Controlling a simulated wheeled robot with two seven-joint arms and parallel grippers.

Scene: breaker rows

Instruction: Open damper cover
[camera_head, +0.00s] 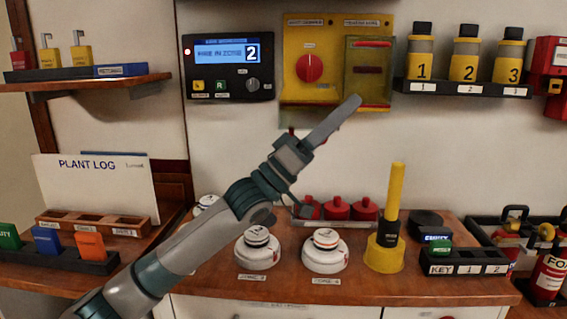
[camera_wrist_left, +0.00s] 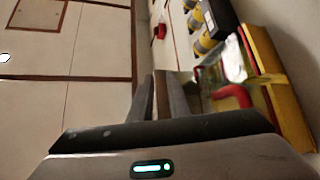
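The yellow wall panel (camera_head: 297,40) hangs at the top centre, with a red round knob (camera_head: 309,68) on its left half. On its right half is a greenish, see-through cover (camera_head: 370,85) with red bars; its small labels are hard to read. The cover looks closed. My left gripper (camera_head: 348,108) points up and right, in front of the cover's lower edge. In the left wrist view, a red handle (camera_wrist_left: 234,96) on the panel is right of the grey fingers (camera_wrist_left: 163,90), apart from them. Nothing is seen held, and the finger gap is unclear. My right gripper is out of view.
A control box with a display (camera_head: 228,66) is left of the panel. A shelf of numbered yellow bottles (camera_head: 466,60) is close on the right. Below, the wooden counter (camera_head: 400,290) holds white detectors, red items and a yellow post (camera_head: 396,190).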

